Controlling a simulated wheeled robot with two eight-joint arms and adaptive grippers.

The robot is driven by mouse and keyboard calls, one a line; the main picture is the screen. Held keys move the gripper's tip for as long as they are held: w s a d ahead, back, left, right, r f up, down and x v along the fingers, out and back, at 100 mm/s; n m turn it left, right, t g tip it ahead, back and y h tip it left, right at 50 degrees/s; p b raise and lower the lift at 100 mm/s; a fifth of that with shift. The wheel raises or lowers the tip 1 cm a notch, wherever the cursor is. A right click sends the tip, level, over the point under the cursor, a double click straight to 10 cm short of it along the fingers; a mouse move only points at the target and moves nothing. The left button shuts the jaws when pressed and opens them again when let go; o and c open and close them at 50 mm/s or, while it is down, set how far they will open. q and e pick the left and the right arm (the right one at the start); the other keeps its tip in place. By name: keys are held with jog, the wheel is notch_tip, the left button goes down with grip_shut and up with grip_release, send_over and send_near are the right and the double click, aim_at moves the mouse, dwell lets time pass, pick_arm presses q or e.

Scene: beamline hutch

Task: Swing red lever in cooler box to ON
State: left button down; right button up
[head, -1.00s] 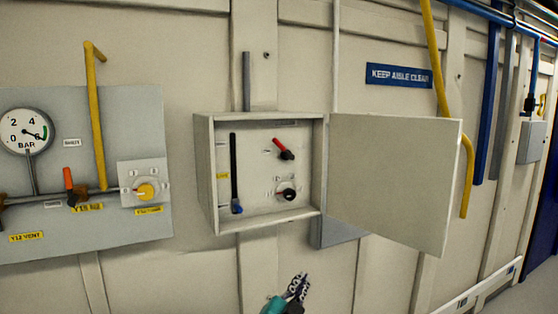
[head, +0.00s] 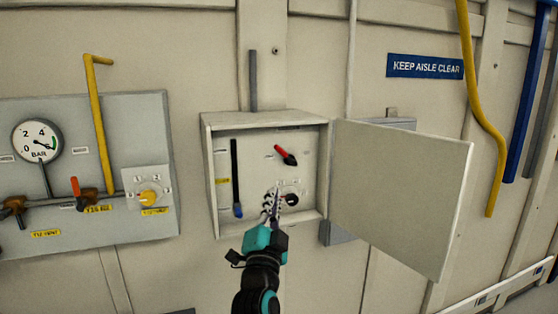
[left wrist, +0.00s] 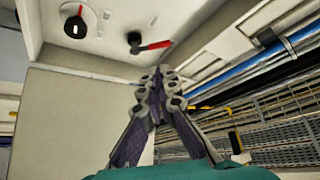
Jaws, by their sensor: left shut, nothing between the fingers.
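The open cooler box (head: 209,185) is on the wall in the middle of the head view. Inside, the red lever (head: 283,151) slants up and left from its dark hub. In the left wrist view the red lever (left wrist: 155,45) shows near the top, beyond the fingertips. My left gripper (head: 272,195) is shut and empty, below the lever and just left of the black knob (head: 292,199). Its fingers also show together in the left wrist view (left wrist: 162,74). I cannot tell whether the fingertips are inside the box. The lever's labels are too small to read. My right gripper is not in view.
The box door (head: 400,195) stands open to the right. A long black handle with a blue end (head: 237,180) is at the left inside the box. A grey panel with a gauge (head: 37,141) and a yellow knob (head: 149,198) is further left. A yellow pipe (head: 485,120) runs at right.

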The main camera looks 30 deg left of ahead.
aim_at(281, 153)
pick_arm(q)
jog(key=p+x, duration=0.2)
jog(key=x, duration=1.1)
jog(key=shift+w+a+r+p, duration=0.15)
jog(key=shift+w+p, duration=0.2)
jog(key=shift+p, duration=0.05)
